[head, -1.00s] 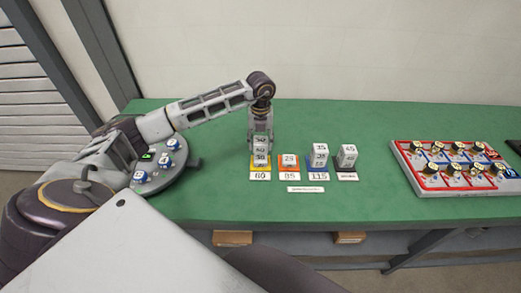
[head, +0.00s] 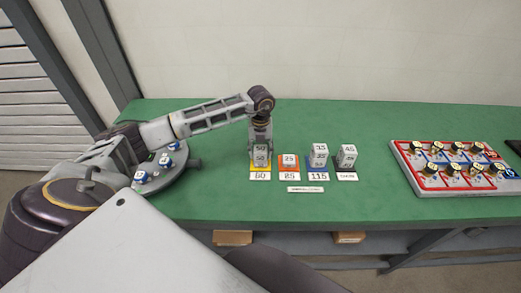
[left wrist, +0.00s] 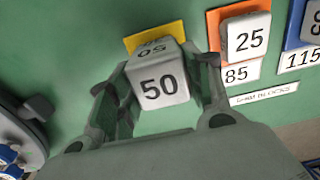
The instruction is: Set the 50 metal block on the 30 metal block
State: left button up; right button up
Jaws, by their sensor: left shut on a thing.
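My left gripper (head: 260,143) points down over the yellow pad (head: 251,168) labelled 60. It is shut on the 50 metal block (head: 260,158), a pale block with 50 on its top and front. In the left wrist view the 50 metal block (left wrist: 160,88) sits between the two fingers, with a strip of yellow pad (left wrist: 134,41) behind it. The 30 metal block cannot be made out now. I cannot tell whether the 50 block touches anything below. My right gripper is not in view.
Just right stand a 25 block (head: 289,160) on an orange pad, a stack (head: 319,155) on the blue 115 pad, and a 45 block (head: 347,156). A knob board (head: 455,166) lies farther right. The green bench in front is mostly clear.

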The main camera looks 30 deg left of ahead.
aim_at(261, 148)
pick_arm(q)
jog(key=shift+f, duration=0.1)
jog(key=o, duration=1.3)
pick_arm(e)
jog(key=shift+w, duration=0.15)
pick_arm(q)
notch_tip(261, 148, up, 6)
jog(key=shift+f+b, duration=0.25)
jog(key=shift+b, duration=0.05)
notch_tip(261, 148, up, 7)
jog(key=shift+f, duration=0.15)
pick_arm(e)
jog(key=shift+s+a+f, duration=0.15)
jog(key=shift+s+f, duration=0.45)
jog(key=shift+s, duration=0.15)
